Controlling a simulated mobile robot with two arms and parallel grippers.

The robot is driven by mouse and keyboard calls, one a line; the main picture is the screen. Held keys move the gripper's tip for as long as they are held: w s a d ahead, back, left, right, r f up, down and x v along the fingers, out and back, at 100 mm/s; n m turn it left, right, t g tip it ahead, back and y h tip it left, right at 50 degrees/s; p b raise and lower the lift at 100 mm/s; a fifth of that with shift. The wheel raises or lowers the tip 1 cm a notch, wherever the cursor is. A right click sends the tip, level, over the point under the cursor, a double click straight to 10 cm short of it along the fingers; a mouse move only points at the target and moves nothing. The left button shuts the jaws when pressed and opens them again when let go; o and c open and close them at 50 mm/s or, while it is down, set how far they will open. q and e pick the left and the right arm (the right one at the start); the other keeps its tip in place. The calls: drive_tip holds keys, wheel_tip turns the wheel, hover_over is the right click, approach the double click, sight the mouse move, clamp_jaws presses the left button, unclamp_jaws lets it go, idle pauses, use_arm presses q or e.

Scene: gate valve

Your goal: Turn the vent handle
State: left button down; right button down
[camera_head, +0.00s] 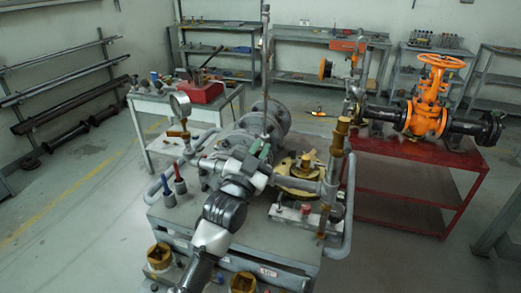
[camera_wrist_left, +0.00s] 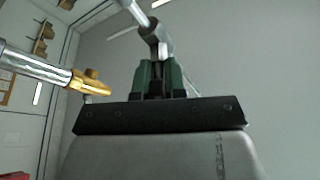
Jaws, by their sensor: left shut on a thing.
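My left gripper (camera_head: 263,150) reaches over the front worktable to the grey pipework, its green fingertips at the foot of a thin upright rod (camera_head: 266,70). In the left wrist view the green fingers (camera_wrist_left: 161,78) are shut on a grey metal piece (camera_wrist_left: 155,35), apparently the vent handle. A bar runs from this piece up and to the left. The gripped part is mostly hidden between the fingers. My right gripper is in neither view.
A pressure gauge (camera_head: 180,104) stands left of my gripper, and a brass-topped pipe (camera_head: 340,135) stands to its right. The wrist view shows a brass-tipped pipe (camera_wrist_left: 40,65) at left. An orange valve (camera_head: 427,118) sits on a red table (camera_head: 410,185) behind right.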

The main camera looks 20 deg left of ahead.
use_arm(q)
drive_tip(key=shift+n+t+y, duration=0.3)
drive_tip(key=shift+n+y, duration=0.6)
drive_tip(key=shift+n, duration=1.3)
drive_tip(key=shift+a, duration=0.1)
drive_tip(key=c, duration=1.2)
unclamp_jaws()
drive_tip(key=shift+b+v, duration=1.25)
drive_tip(key=shift+v, duration=4.15)
drive_tip(key=shift+f, duration=0.1)
